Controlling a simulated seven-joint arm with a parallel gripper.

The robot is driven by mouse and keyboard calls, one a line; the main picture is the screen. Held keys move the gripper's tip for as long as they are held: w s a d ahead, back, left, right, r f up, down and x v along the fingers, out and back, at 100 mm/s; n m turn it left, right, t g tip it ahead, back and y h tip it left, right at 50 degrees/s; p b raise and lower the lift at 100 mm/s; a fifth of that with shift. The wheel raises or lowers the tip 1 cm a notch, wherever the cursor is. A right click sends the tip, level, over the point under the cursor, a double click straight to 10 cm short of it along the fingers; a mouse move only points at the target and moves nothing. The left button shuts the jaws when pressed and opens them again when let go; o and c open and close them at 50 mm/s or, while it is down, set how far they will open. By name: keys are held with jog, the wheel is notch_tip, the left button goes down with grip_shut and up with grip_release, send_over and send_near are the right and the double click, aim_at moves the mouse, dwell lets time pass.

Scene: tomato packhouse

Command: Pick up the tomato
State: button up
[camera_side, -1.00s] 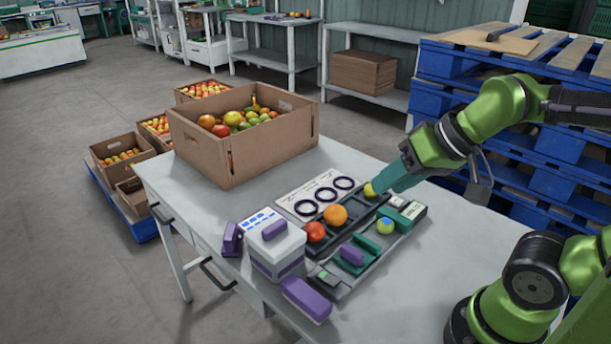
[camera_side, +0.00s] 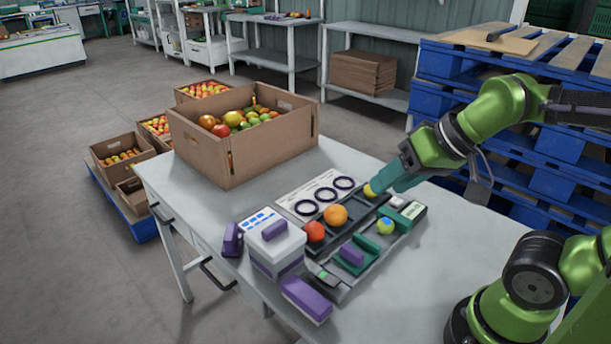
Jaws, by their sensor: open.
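On the grey table a dark tray (camera_side: 343,287) holds several round fruits. A red tomato (camera_side: 314,232) sits at the left of its back row, with an orange tomato (camera_side: 336,215) beside it. A yellow-green tomato (camera_side: 370,191) sits at the right end of that row. My gripper (camera_side: 377,187) is open and reaches down from the right, right at the yellow-green tomato. The fingers partly hide it, and I cannot tell whether they touch it.
A cardboard box (camera_side: 230,155) full of tomatoes stands at the table's back left. A card with three dark rings (camera_side: 324,194) lies behind the tray. A white and purple box (camera_side: 276,247) and a purple block (camera_side: 306,299) stand left of it. Blue pallets (camera_side: 558,150) rise behind my arm.

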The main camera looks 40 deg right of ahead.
jog(key=m+g+h, duration=0.2)
jog(key=m+g, duration=0.5)
jog(key=m, duration=0.8)
send_over(386, 220)
notch_tip(386, 220, down, 6)
notch_tip(386, 220, down, 17)
jog(key=shift+f, duration=0.1)
jog(key=shift+c, duration=0.3)
jog(key=c, duration=0.3)
